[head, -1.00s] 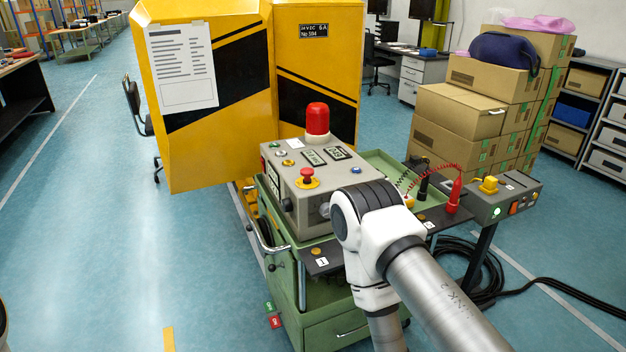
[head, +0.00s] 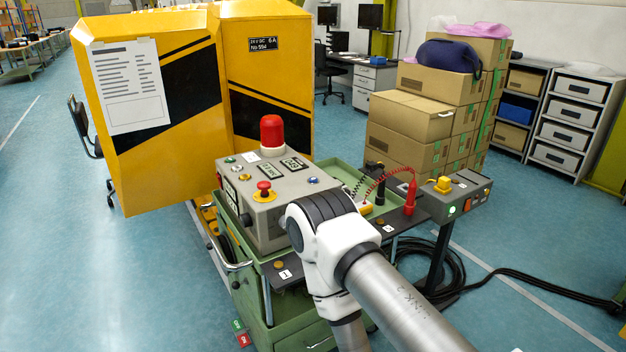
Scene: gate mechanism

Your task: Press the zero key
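No key marked zero can be made out in the head view. A grey control box (head: 262,205) stands on a green cart (head: 290,335). It carries a red lamp (head: 272,132), a red mushroom button on a yellow base (head: 264,191), small coloured buttons and dark label plates. A smaller grey box (head: 461,197) at the cart's right has a yellow part, a lit green button and a red-orange switch. My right arm crosses in front of the cart and covers part of the control box. Neither gripper is in view.
A yellow cabinet (head: 140,190) with black stripes stands behind on the left. Stacked cardboard boxes (head: 410,117) stand behind on the right. A red probe (head: 411,194) with a coiled lead stands on the cart. Black cable (head: 530,278) lies on the floor at right. The left floor is clear.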

